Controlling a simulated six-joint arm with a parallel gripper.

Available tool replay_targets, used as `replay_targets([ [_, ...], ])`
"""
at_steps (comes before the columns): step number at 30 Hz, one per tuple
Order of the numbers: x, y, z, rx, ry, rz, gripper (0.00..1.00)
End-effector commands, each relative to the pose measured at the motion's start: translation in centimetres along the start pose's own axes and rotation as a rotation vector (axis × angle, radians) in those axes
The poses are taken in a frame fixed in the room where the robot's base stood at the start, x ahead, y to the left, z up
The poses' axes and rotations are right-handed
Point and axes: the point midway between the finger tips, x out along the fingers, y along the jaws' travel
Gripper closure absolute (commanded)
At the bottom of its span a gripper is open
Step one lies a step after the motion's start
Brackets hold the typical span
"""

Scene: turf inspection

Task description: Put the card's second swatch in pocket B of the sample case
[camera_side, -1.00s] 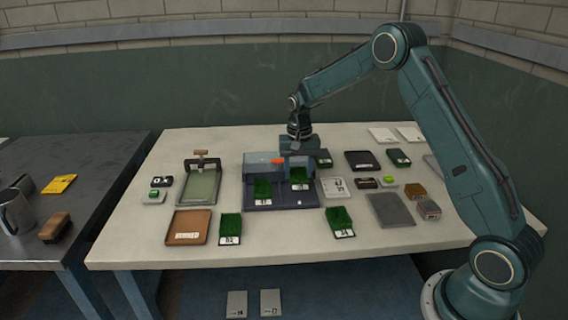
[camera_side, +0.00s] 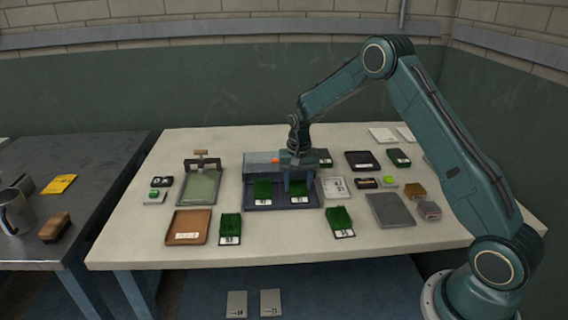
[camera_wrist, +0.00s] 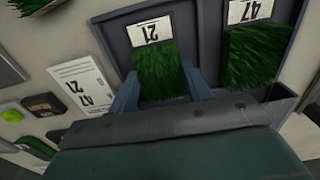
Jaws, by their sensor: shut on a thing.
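The sample case (camera_side: 251,190) is a dark blue-grey tray with side-by-side pockets. A green turf swatch labelled 21 (camera_wrist: 158,80) lies in its right pocket in the side view. A swatch labelled 47 (camera_wrist: 257,52) lies in the pocket to its left. My gripper (camera_wrist: 163,92) is shut on the 21 swatch, one finger at each side; it also shows in the side view (camera_side: 299,185). The white card (camera_side: 334,187) lies beside the case; in the wrist view (camera_wrist: 85,83) it bears 21 and 47, upside down. I cannot read the pocket letters.
Another swatch (camera_side: 341,219) lies in front of the card, and one more (camera_side: 230,226) lies front left. A brown tray (camera_side: 188,228), a framed green press (camera_side: 201,185) and a grey plate (camera_side: 390,209) stand around the case. The front table edge is clear.

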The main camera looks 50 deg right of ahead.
Motion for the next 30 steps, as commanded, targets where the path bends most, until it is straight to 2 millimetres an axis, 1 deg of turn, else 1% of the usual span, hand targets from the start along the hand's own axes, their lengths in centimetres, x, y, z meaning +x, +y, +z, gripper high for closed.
replay_targets([
  [5, 0.3, 0.0, 0.0, 0.0, 0.0, 0.0, 0.72],
  [6, 0.3, 0.0, 0.0, 0.0, 0.0, 0.0, 0.44],
  [7, 0.3, 0.0, 0.0, 0.0, 0.0, 0.0, 0.42],
  [15, 0.3, 0.0, 0.0, 0.0, 0.0, 0.0, 0.42],
  [20, -0.2, 0.0, 0.0, 0.0, 0.001, 0.0, 0.42],
  [25, -1.5, -0.1, -0.1, 0.0, 0.003, -0.001, 0.42],
  [30, -3.8, 0.0, -0.1, 0.0, 0.003, -0.002, 0.42],
])
